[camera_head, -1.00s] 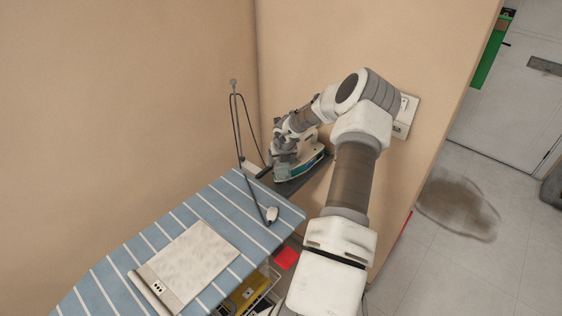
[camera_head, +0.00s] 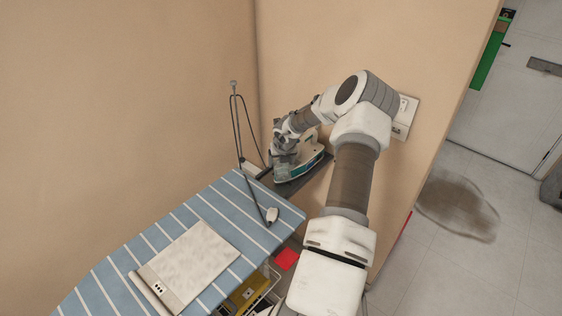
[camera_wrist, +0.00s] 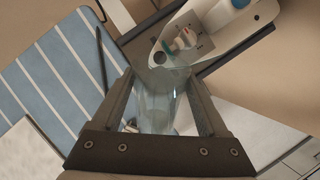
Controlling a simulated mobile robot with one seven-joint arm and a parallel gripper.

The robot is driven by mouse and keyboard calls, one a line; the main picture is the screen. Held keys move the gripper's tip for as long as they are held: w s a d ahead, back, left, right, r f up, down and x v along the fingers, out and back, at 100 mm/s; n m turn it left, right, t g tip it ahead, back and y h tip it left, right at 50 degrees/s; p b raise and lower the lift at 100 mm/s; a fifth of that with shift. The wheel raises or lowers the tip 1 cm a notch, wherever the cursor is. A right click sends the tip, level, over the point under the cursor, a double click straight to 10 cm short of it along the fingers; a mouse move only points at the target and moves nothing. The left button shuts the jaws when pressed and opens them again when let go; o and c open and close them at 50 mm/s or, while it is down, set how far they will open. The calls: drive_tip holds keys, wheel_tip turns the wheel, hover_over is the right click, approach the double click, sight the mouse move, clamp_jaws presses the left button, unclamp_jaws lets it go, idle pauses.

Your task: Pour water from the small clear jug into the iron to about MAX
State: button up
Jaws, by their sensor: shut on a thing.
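My gripper (camera_wrist: 161,82) is shut on the small clear jug (camera_wrist: 157,108), which sits between its two fingers in the wrist view. The jug's rim overlaps the near end of the iron (camera_wrist: 228,32) in that view. A dark round spot on the iron shows close by the rim. I cannot tell the water level in the jug or the iron, nor whether water is flowing. In the head view the white and teal iron (camera_head: 312,168) stands on the dark rest at the board's far end, partly hidden by my gripper (camera_head: 285,160).
The blue striped ironing board (camera_head: 190,215) carries a pale flat panel (camera_head: 190,262). A cord holder (camera_head: 234,105) with a hanging cord rises beside the iron. Beige walls stand close behind and to the right. A wire basket (camera_head: 262,290) with a yellow item is below.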

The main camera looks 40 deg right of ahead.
idle(0.6)
drive_tip(key=shift+s+d+f+b, duration=0.2)
drive_tip(key=shift+d+b, duration=0.05)
drive_tip(key=shift+b, duration=0.1)
drive_tip(key=shift+s+d+f+m+t+h+b, duration=0.15)
drive_tip(key=shift+s+d+t+h+b, duration=0.15)
drive_tip(key=shift+b, duration=0.25)
drive_tip(key=shift+s+d+f+m+t+h+b, duration=0.1)
drive_tip(key=shift+s+d+f+m+h+b, duration=0.1)
drive_tip(key=shift+d+b, duration=0.3)
drive_tip(key=d+t+h+b, duration=0.1)
drive_tip(key=b, duration=0.2)
drive_tip(key=shift+s+b, duration=0.3)
drive_tip(key=shift+b, duration=0.1)
drive_tip(key=shift+h+b, duration=0.3)
drive_tip(key=shift+t+b, duration=0.3)
drive_tip(key=shift+b, duration=0.05)
